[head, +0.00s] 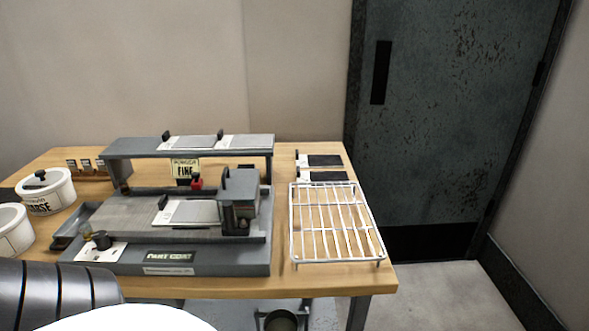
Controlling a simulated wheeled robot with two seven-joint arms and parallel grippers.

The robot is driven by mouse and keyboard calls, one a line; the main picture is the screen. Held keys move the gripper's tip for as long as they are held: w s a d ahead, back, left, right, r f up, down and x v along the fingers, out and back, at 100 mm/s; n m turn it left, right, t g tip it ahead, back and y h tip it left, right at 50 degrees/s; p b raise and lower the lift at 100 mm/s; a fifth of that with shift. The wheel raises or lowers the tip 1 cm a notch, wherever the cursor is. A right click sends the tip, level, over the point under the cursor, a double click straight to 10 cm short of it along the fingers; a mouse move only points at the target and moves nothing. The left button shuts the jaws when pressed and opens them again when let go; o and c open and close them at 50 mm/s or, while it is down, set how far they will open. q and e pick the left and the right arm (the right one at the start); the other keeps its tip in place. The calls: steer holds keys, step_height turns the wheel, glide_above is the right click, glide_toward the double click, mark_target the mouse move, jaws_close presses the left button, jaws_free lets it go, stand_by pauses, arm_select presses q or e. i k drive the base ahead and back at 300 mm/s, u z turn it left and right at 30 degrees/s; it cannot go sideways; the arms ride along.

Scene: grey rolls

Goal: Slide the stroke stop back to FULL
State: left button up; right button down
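A grey coating machine (170,255) stands on the wooden table, with a dark box-shaped carriage (240,205) at the right end of its bed. A small red knob (197,184) shows behind the bed. A black knob (102,241) sits on a white plate (85,252) at the front left corner of the machine. I cannot tell which of these is the stroke stop, and no FULL mark is readable. Neither of my grippers is in view.
A grey shelf (125,148) stands over the back of the machine. Two white pots, one at the back (45,190) and one in front (12,232), are at left. A white wire rack (335,225) and dark panels (325,161) are at right.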

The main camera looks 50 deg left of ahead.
mark_target(197, 184)
steer(key=z, duration=0.55)
steer(key=k, duration=1)
steer(key=u, duration=1.2)
